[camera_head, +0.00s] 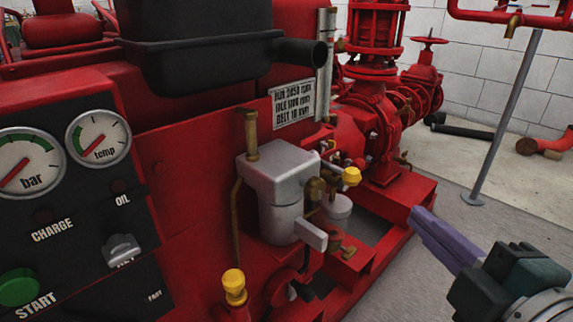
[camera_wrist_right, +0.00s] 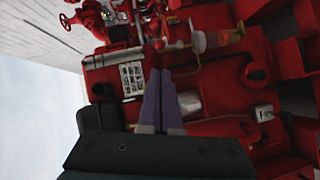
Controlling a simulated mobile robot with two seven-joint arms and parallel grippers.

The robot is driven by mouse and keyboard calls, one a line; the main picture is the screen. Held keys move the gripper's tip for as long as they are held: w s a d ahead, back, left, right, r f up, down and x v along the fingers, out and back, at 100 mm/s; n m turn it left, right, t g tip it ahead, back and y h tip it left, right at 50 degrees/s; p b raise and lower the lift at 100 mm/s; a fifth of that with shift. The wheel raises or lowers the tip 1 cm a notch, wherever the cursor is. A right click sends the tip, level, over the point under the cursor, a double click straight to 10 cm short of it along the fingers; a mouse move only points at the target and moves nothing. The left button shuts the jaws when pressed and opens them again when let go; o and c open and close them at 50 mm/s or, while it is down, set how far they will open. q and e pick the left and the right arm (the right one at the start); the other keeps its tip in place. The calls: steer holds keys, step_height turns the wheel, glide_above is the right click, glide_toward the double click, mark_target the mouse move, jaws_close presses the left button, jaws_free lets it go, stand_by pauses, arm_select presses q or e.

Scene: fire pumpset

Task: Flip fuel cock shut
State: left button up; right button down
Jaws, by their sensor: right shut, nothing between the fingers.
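A grey fuel filter body (camera_head: 275,190) with brass fittings stands on the red engine in the head view. A yellow-tipped lever (camera_head: 351,176) sticks out to the right beside it, and a light grey lever (camera_head: 312,236) juts out low from the body. I cannot tell for sure which of them is the fuel cock. My right gripper (camera_head: 417,217) is shut and empty, right of the filter and apart from it. Its closed purple fingers show in the right wrist view (camera_wrist_right: 160,73), in front of the engine. My left gripper is not in view.
The gauge panel (camera_head: 60,215) with a green start button (camera_head: 19,287) fills the left. A yellow-topped brass fitting (camera_head: 235,286) stands low in front. A black exhaust (camera_head: 220,50) overhangs the engine. A grey pole (camera_head: 507,110) rises at right; floor between is clear.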

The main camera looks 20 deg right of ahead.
mark_target(362, 168)
steer(key=shift+f, duration=0.1)
stand_by(0.3)
steer(key=b+x, duration=0.6)
steer(key=x, duration=0.7)
steer(key=shift+s+f+b, duration=0.1)
steer(key=shift+f+b, duration=0.1)
steer(key=shift+b, duration=0.2)
steer(key=shift+w+d, duration=0.2)
steer(key=shift+w, duration=0.35)
steer(key=shift+r, duration=0.1)
